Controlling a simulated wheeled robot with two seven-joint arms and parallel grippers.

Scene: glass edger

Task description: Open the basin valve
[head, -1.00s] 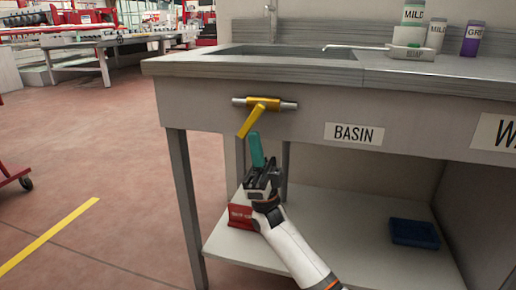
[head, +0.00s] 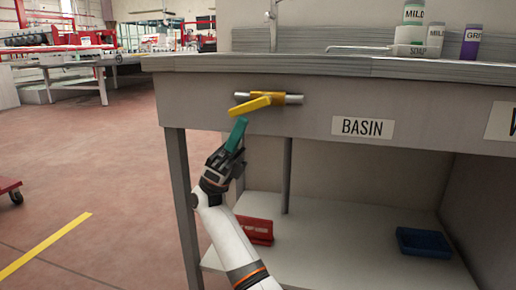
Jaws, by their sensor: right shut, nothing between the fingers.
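The basin valve has a yellow lever (head: 250,105) on a short silver pipe (head: 292,99), mounted on the front panel under the worktop. The lever points left and slightly down, close to the line of the pipe. A white label reading BASIN (head: 362,127) is to its right. My right gripper (head: 238,132) is shut and empty, with its teal fingers pointing up just below the lever's free end. I cannot tell whether they touch it. My left gripper is not in view.
The worktop edge (head: 330,65) overhangs the valve. A table leg (head: 181,200) stands left of my arm. A lower shelf (head: 345,235) holds a red box (head: 258,230) and a blue tray (head: 423,242). Open floor lies to the left.

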